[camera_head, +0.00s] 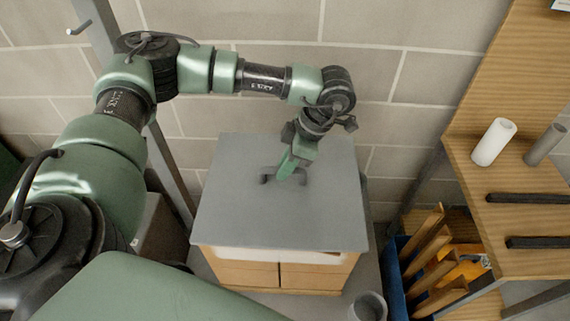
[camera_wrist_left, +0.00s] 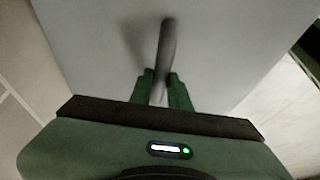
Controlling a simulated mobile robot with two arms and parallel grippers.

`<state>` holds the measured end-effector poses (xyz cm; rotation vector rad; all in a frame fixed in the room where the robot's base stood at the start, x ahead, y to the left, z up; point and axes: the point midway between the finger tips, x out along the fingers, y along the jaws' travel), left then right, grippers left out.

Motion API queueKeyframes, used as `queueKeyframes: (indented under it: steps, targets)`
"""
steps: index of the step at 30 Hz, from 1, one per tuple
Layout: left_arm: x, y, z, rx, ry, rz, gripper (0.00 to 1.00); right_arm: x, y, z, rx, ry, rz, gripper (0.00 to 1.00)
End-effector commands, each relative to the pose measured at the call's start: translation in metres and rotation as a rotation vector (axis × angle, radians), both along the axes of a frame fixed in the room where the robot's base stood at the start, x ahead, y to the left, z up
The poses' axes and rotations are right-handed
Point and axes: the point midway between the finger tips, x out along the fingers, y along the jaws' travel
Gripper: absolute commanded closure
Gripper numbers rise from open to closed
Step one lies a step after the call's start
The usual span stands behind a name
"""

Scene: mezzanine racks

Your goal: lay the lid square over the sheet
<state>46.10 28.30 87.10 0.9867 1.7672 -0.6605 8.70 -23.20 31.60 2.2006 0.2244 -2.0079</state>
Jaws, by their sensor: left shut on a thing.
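The lid (camera_head: 240,205) is a flat grey panel with a dark bar handle (camera_head: 266,178) on top. It lies over a wooden cabinet, and I cannot tell if it rests or hovers slightly. The sheet (camera_head: 285,256) shows only as a white strip below the lid's front edge; the rest is hidden. My left gripper (camera_head: 285,175) is shut on the handle from above. In the left wrist view its fingers (camera_wrist_left: 160,92) straddle the handle (camera_wrist_left: 168,45), with the lid (camera_wrist_left: 225,45) filling most of the view. My right gripper is not in view.
The wooden cabinet (camera_head: 245,272) stands against a block wall. To its right are a blue bin (camera_head: 395,270) with wooden pieces and a grey cup (camera_head: 368,306). A wooden shelf (camera_head: 520,235) at right bears a white roll (camera_head: 494,142), a grey tube (camera_head: 545,144) and dark bars (camera_head: 527,198).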

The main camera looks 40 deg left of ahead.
Motion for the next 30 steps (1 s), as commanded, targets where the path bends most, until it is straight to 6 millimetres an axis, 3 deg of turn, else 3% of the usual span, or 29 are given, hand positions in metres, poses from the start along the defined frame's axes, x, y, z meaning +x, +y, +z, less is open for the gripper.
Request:
queueKeyframes:
  steps: [3, 4, 6, 19, 30]
  targets:
    - [0.0, 0.0, -0.001, 0.0, -0.001, 0.0, 1.0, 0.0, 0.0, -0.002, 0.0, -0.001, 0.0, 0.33]
    - [0.0, 0.0, -0.002, 0.0, 0.0, -0.001, 0.8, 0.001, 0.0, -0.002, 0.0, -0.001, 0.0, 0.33]
    - [0.0, 0.0, -0.001, 0.0, 0.0, -0.001, 0.6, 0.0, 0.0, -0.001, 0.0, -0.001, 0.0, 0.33]
    - [0.002, -0.002, 0.006, 0.0, -0.002, -0.002, 0.6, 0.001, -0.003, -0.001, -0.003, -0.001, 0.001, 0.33]
    - [0.017, -0.027, 0.073, 0.0, -0.003, -0.002, 0.6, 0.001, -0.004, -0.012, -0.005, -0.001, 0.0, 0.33]
